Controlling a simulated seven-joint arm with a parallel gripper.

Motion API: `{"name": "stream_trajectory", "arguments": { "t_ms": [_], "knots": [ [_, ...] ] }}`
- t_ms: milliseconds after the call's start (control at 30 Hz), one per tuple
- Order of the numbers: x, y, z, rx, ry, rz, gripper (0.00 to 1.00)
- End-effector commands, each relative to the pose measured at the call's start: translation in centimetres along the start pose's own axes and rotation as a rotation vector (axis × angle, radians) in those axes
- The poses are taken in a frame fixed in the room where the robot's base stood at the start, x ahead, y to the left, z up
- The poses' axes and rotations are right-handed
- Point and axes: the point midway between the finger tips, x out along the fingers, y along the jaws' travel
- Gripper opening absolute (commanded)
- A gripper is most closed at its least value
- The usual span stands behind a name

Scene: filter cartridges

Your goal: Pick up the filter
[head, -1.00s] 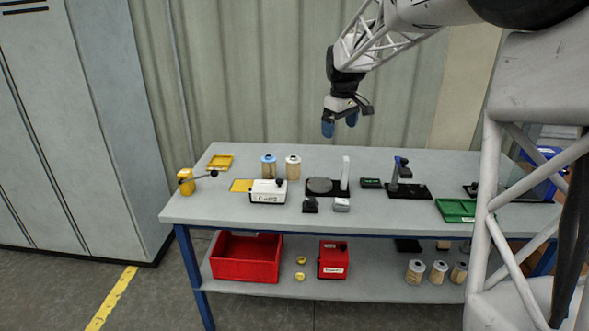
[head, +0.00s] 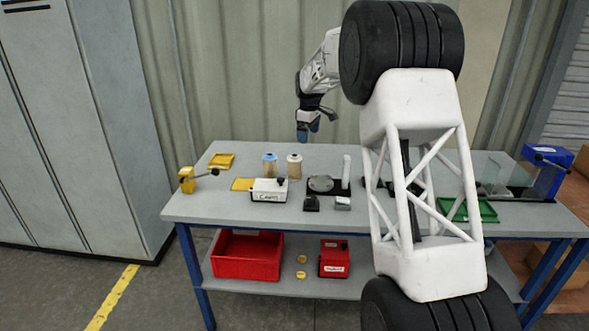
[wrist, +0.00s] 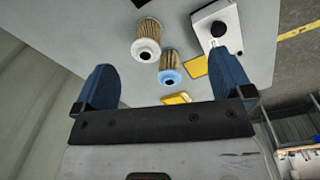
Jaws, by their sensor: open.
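Two pleated filters stand upright on the bench's back half. One has a blue cap (head: 270,166), the other, just right of it, a white cap (head: 294,166). My gripper (head: 308,134) is open and empty, above and behind the white-capped filter. In the wrist view, my gripper's blue fingers (wrist: 162,62) are spread wide. The white-capped filter (wrist: 146,42) and blue-capped filter (wrist: 171,67) both show beyond them, apart from the fingers.
A white box with a black knob (head: 268,190) stands in front of the filters, beside a yellow pad (head: 242,184). A black fixture with a round plate and post (head: 321,184) is to the right. A yellow clamp device (head: 187,180) is at left. My arm hides the bench's right-middle.

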Motion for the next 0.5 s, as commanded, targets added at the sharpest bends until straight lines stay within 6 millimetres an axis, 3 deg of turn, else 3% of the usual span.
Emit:
{"name": "stream_trajectory", "arguments": {
  "t_ms": [300,500],
  "knots": [
    [5.6,3.1,-5.1,-0.117,-0.01,-0.019,0.98],
    [8.0,4.3,-7.2,-0.17,-0.013,-0.025,0.98]
  ]
}}
